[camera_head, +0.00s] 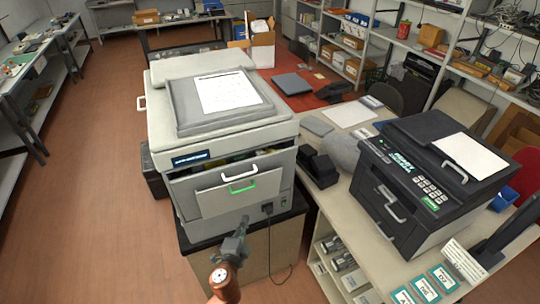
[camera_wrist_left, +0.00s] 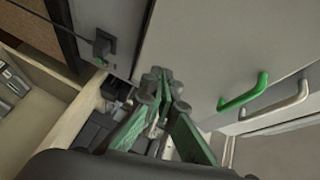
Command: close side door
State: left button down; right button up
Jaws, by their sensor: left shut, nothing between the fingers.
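A large pale grey printer (camera_head: 215,148) stands on a black-topped cabinet in the head view. Its front has a panel with a green handle (camera_head: 242,188), and a white handle (camera_head: 240,172) sits just above. A dark gap with parts inside shows above the panel. My left gripper (camera_head: 244,222) is shut and empty, low in front of the panel. In the left wrist view its fingertips (camera_wrist_left: 165,82) are left of the green handle (camera_wrist_left: 243,92), apart from it.
A black printer (camera_head: 415,185) stands on a pale shelf unit to the right. A power cord (camera_head: 283,228) hangs from the grey printer's lower right front. A box (camera_head: 152,170) is on the floor at its left. The floor on the left is clear.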

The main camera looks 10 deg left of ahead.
pick_arm(q)
jog(key=d+r+m+t+h+p, duration=0.1)
jog(key=d+r+m+h+p, duration=0.2)
jog(key=r, duration=0.6)
jog(key=d+r+m+t+h+p, duration=0.1)
jog(key=d+r+m+t+p, duration=0.3)
jog(key=r, duration=0.6)
jog(key=n+g, duration=0.1)
jog(key=g, duration=0.1)
send_near(277, 154)
jog(key=w+d, duration=0.2)
jog(key=d, duration=0.1)
jog(key=w, duration=0.1)
jog(key=w+a, duration=0.1)
jog(key=w, duration=0.1)
jog(key=shift+a+r, duration=0.25)
jog(key=shift+r, duration=0.15)
jog(key=shift+w+a, duration=0.25)
jog(key=shift+w, duration=0.05)
pick_arm(e)
jog(key=s+r, duration=0.4)
jog(key=r, duration=0.3)
jog(key=shift+d, duration=0.45)
